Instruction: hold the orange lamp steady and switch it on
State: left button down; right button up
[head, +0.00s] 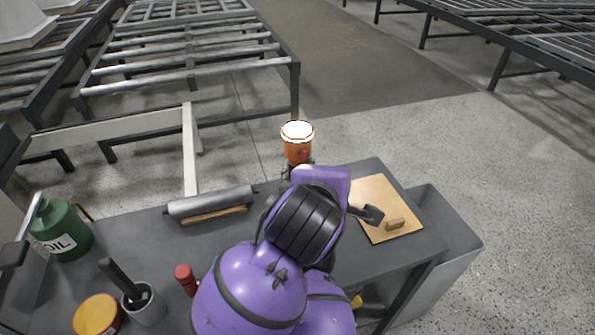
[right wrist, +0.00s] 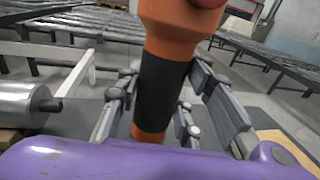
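The orange lamp (head: 298,151) is upright beyond my purple arm in the head view. Its top is bright white, and a small red spot shows on its near side. In the right wrist view the lamp (right wrist: 166,30) has a dark band round its middle, and a red part shows at the top edge. My right gripper (right wrist: 160,108) has its fingers against both sides of the dark band, shut on it. In the head view my arm hides most of this gripper and the lamp's lower part. I do not see my left gripper.
The grey bench holds a roller (head: 210,202), a green oil can (head: 62,232), a grey cup (head: 143,303), a red-topped item (head: 185,275), a yellow-lidded tin (head: 97,314) and a wooden board (head: 375,190) with a handle. Metal racks (head: 185,50) stand behind, beyond open floor.

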jog(key=o, duration=0.5)
jog(key=shift+c, duration=0.2)
